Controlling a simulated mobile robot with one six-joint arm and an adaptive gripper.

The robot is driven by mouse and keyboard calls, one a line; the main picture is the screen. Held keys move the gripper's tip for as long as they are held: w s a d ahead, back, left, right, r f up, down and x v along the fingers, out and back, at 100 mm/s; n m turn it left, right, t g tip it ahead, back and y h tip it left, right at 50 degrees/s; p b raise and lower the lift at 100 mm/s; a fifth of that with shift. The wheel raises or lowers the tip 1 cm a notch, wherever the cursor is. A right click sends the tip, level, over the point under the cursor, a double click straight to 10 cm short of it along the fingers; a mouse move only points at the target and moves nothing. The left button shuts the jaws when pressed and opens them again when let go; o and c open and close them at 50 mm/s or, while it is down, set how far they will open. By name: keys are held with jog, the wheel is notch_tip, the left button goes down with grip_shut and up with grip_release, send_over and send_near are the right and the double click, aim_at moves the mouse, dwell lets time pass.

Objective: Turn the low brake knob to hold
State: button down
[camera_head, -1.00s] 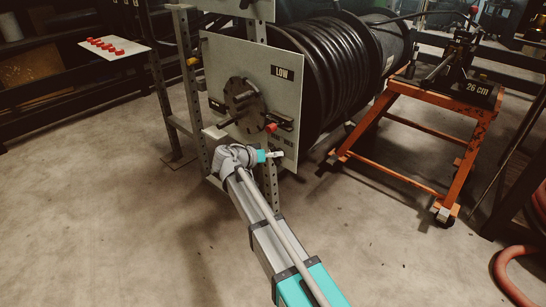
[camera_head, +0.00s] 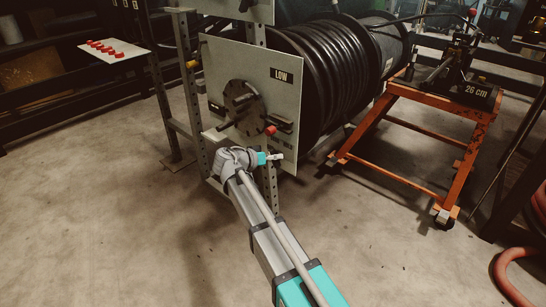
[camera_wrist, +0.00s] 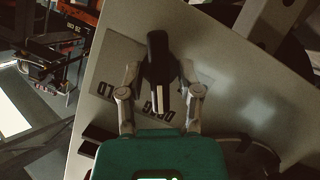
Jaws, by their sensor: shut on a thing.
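The low panel (camera_head: 222,75) is a grey plate with a LOW label (camera_head: 283,75), in front of the black hose reel. In the wrist view, the brake knob (camera_wrist: 158,52) is a dark upright bar on the plate, beside lettering that reads DRAG (camera_wrist: 157,115) and a partly covered HOLD. My gripper (camera_wrist: 159,72) has one finger on each side of the knob and is shut on it. The finger contact is dim. In the head view, my wrist (camera_head: 238,158) is low in front of the plate, and the fingers are hard to make out there.
A round dark hub (camera_head: 243,103) with handles sticks out of the plate close to my wrist. A small red cap (camera_head: 271,130) is just above my gripper. An orange stand (camera_head: 400,150) is on the right. The floor at the left is clear.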

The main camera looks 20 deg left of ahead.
jog(key=shift+d+m+t+y+p, duration=0.15)
jog(key=shift+m+t+y+p, duration=0.2)
jog(key=shift+m+y, duration=0.7)
jog(key=shift+s+m+y, duration=0.1)
jog(key=shift+m+y, duration=0.35)
jog(key=shift+m, duration=0.7)
jog(key=m+t+y, duration=0.1)
jog(key=m, duration=0.1)
jog(key=shift+d+f+m+y+b, duration=0.1)
jog(key=shift+m+y+b, duration=0.2)
jog(key=shift+m+t+y, duration=0.25)
jog(key=shift+m+y, duration=0.05)
jog(key=shift+m, duration=0.1)
jog(key=c, duration=0.6)
grip_release()
